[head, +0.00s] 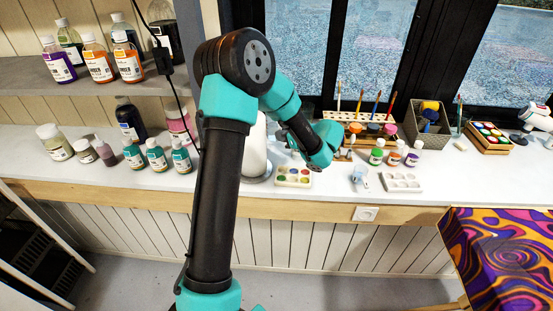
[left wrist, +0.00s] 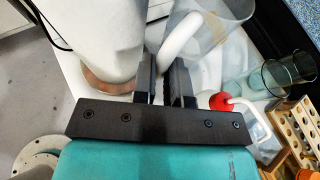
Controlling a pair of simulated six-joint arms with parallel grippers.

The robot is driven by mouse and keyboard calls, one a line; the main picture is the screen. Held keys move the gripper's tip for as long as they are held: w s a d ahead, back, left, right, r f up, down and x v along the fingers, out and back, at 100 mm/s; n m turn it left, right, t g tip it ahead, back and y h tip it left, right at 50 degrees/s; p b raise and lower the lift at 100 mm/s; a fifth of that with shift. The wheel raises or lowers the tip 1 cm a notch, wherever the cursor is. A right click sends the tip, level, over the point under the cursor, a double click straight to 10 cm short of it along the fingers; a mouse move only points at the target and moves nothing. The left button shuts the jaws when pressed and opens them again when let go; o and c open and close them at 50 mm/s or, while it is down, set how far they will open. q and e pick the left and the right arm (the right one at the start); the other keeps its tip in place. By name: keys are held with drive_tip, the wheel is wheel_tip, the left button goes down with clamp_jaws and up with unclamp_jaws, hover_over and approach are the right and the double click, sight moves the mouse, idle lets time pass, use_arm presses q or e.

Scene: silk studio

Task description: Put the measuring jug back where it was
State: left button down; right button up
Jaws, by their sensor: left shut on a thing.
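The measuring jug (left wrist: 226,28) is a clear vessel with a white handle (left wrist: 181,38) in the left wrist view. My left gripper (left wrist: 163,72) is shut on the handle, with the dark fingers on either side of its lower part. In the head view my left arm comes down over the counter, and its teal wrist end (head: 322,153) is above the white worktop. The arm hides most of the jug there. I cannot tell whether the jug touches the worktop. My right gripper is not in view.
A white cylinder with a copper-coloured base (left wrist: 112,82) stands close left of the jug. Glass beakers (left wrist: 285,72), a red-capped item (left wrist: 220,101) and a wooden rack (left wrist: 298,126) are right. A paint palette (head: 293,177) lies near the counter's front edge; bottles (head: 155,155) stand left.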

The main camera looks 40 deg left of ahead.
use_arm(q)
drive_tip(key=shift+f, duration=0.1)
drive_tip(key=shift+f, duration=3)
drive_tip(key=shift+f, duration=1.9)
drive_tip(key=shift+f, duration=0.1)
drive_tip(key=c, duration=1.1)
unclamp_jaws()
drive_tip(key=shift+c, duration=0.2)
drive_tip(key=v, duration=1.2)
